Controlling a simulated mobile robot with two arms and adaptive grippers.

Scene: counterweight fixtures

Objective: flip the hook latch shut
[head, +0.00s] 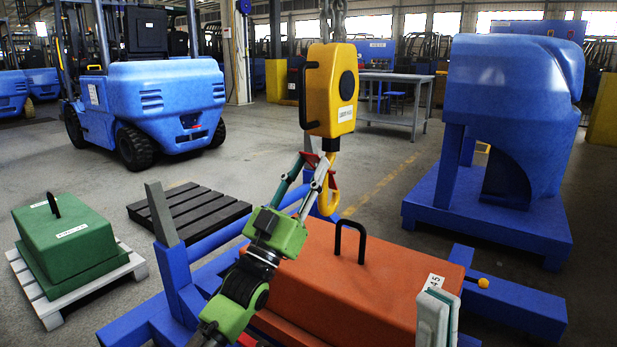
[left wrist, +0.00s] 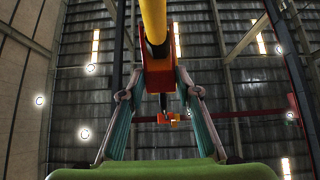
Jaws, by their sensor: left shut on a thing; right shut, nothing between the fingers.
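A yellow hook block (head: 335,90) hangs from a chain, with a yellow hook (head: 329,196) below it. My left gripper (head: 314,162) reaches up to the hook from below left. Its fingers are closed on a red part at the hook, which looks like the hook latch (left wrist: 157,82); in the left wrist view the fingers flank it, below the yellow shank (left wrist: 153,20). The fingers partly hide the latch in the head view, so its exact angle is unclear. My right gripper (head: 437,316) shows only its pale fingers at the bottom edge, together and empty.
An orange counterweight (head: 340,265) with a black handle lies below the hook on a blue frame (head: 185,285). A green weight (head: 70,240) sits on a pale pallet at left, with a dark pallet (head: 190,212) behind. A blue counterweight stand (head: 500,225) is at right.

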